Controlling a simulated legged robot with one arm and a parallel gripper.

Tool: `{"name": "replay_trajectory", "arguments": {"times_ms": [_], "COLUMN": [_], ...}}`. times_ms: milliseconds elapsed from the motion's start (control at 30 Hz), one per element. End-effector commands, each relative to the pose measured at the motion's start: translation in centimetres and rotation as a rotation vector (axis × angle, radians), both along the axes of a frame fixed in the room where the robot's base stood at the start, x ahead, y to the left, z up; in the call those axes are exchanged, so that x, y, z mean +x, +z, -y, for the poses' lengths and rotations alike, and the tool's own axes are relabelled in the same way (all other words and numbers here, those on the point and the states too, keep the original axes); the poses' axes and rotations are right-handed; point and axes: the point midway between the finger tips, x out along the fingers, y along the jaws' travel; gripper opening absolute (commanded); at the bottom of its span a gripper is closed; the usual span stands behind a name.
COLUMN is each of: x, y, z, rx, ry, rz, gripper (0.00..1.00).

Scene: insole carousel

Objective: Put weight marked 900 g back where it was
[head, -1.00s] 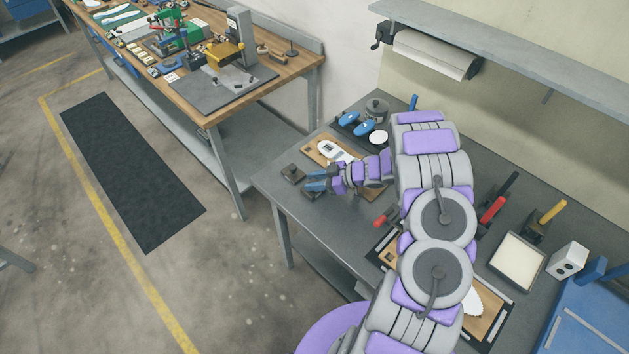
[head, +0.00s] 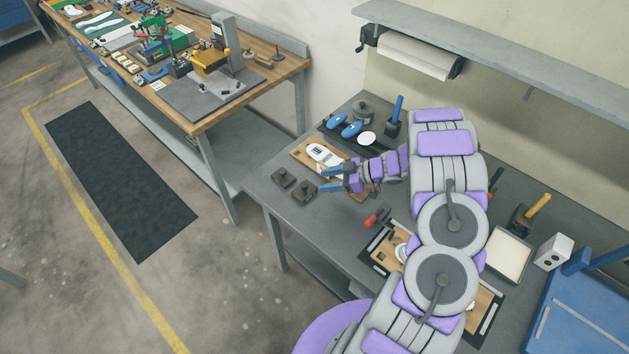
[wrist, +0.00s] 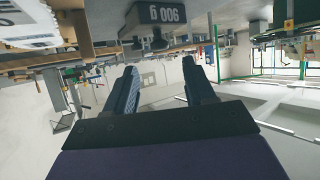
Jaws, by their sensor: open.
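Two dark, squat weights stand at the left edge area of the grey bench in the head view. The nearer one (head: 304,192) is just left of my gripper (head: 329,180); its marking is too small to read there. In the wrist view, which looks upside down, a dark weight (wrist: 158,16) reads 900 g and lies beyond the fingertips, apart from them. My gripper (wrist: 160,66) is open, with nothing between its fingers. The other weight (head: 283,178) stands farther left; its marking is not legible.
A wooden board (head: 303,156) with a white-topped device (head: 324,153) lies behind my gripper. Blue insole-like pieces (head: 350,129) and a lidded pot (head: 364,111) are at the back. A red-handled tool (head: 375,217) lies nearer me. The bench's front left is bare.

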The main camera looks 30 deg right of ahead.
Motion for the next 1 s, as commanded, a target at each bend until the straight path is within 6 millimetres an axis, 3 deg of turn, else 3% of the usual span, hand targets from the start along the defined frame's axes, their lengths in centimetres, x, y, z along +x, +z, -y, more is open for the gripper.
{"name": "replay_trajectory", "arguments": {"times_ms": [267,367,467,600,733,867,1000], "x": [-1.4,-0.5,1.8,5.9,8.1,8.4,6.7], "y": [1.4,1.8,3.1,6.8,11.6,16.6,21.8], "z": [2.2,2.9,4.4,7.8,10.7,12.7,13.6], "rx": [-0.003,-0.048,-0.156,-0.369,-0.549,-0.683,-0.776], "ry": [-0.002,-0.03,-0.103,-0.277,-0.462,-0.649,-0.847], "rz": [0.001,0.005,0.022,0.054,0.069,0.057,0.014], "gripper": [0.54,0.54,0.54,0.54,0.54,0.54,0.54]}}
